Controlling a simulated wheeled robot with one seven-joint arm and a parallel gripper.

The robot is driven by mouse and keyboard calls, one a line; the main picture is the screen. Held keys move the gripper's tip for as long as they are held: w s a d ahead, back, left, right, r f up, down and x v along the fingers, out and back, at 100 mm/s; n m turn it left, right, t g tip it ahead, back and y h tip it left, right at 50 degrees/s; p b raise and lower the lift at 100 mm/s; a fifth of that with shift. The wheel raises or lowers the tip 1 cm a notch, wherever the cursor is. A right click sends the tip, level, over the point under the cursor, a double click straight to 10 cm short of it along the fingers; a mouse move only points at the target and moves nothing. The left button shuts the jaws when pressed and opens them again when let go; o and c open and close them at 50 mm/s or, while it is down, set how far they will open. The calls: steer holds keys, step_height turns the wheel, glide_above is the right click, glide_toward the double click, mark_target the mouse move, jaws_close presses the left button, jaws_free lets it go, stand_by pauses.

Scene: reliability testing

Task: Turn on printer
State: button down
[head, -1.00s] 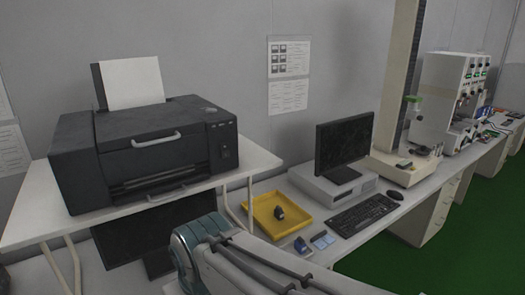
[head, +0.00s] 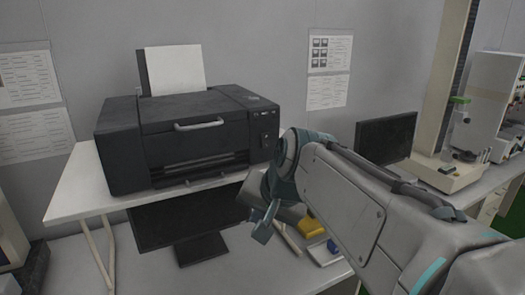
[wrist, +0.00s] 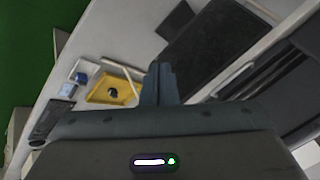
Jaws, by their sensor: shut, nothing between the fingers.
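The black printer (head: 215,145) sits on a white raised shelf (head: 75,190), with white paper standing in its rear feed. A small switch panel (head: 265,140) is on the right part of its front face; I cannot tell its on or off state. My gripper (head: 258,234) is shut and empty, in front of and below the printer's right end, apart from it. In the wrist view my closed fingers (wrist: 160,82) point over the desk, and part of the printer (wrist: 285,75) shows at the right.
A dark monitor (head: 185,222) stands under the shelf. A yellow tray (wrist: 107,92) lies on the desk, mostly hidden by my arm in the head view. Another monitor (head: 386,137) and lab equipment (head: 490,105) stand to the right.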

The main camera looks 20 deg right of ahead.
steer(key=w+d+r+m+t+b, duration=0.2)
steer(key=w+d+r+m+t, duration=0.2)
steer(key=d+r+m, duration=0.5)
step_height(320, 180, up, 3)
steer(key=w+d, duration=0.1)
steer(key=d, duration=0.1)
steer(key=shift+d+r+m+t+h, duration=0.2)
steer(key=shift+d+m+t+h, duration=0.1)
steer(key=shift+d+m+h, duration=0.1)
steer(key=shift+w, duration=0.2)
glide_toward(266, 146)
step_height(266, 146, down, 4)
steer(key=w, duration=0.2)
steer(key=shift+w+r+p, duration=0.15)
steer(key=shift+w+p, duration=0.85)
steer(key=shift+w, duration=0.6)
